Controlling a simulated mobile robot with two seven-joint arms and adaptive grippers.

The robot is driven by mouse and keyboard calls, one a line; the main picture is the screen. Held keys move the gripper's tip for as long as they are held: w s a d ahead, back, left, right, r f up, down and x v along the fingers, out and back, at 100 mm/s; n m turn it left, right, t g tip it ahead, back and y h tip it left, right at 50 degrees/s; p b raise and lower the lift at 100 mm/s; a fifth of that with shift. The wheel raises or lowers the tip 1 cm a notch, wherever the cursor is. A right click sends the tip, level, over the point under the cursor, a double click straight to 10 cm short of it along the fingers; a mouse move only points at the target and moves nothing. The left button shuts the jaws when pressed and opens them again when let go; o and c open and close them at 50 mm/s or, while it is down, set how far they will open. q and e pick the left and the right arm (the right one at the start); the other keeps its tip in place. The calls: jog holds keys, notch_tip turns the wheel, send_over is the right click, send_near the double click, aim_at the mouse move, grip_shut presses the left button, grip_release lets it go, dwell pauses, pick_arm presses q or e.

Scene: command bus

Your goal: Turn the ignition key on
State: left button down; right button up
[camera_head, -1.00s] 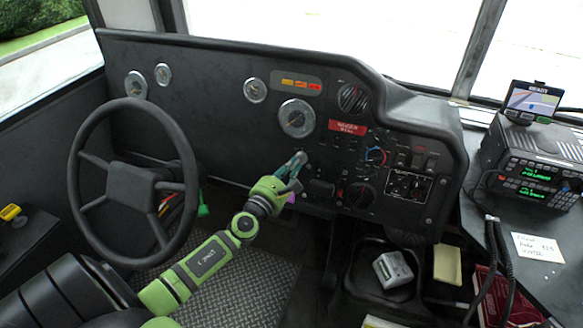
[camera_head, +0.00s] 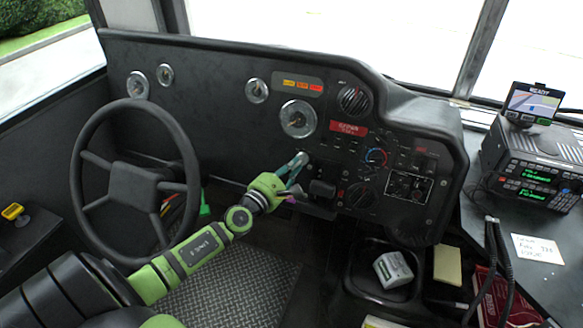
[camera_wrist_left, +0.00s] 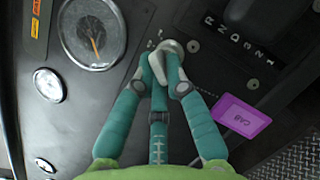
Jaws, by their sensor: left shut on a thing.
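The ignition key is mostly hidden between my fingertips at the dashboard panel, below the large gauge. A purple tag (camera_wrist_left: 243,115) marked "CAB" hangs beside my fingers in the left wrist view; it shows as a small purple spot in the head view (camera_head: 291,199). My left gripper (camera_head: 299,160) reaches the panel from the lower left; its teal fingers close together in the left wrist view (camera_wrist_left: 168,68), shut on the key. The angle of the key cannot be made out. My right gripper is not in view.
The steering wheel (camera_head: 83,165) stands left of my arm. The gear selector (camera_wrist_left: 228,19) lies right of my fingertips in the wrist view. A large gauge (camera_head: 298,119) and knobs (camera_head: 360,196) surround the spot. A radio console (camera_head: 540,165) stands at right.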

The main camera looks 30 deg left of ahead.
pick_arm(q)
jog(key=c, duration=1.3)
grip_release()
jog(key=shift+o, duration=0.2)
jog(key=s, duration=1.2)
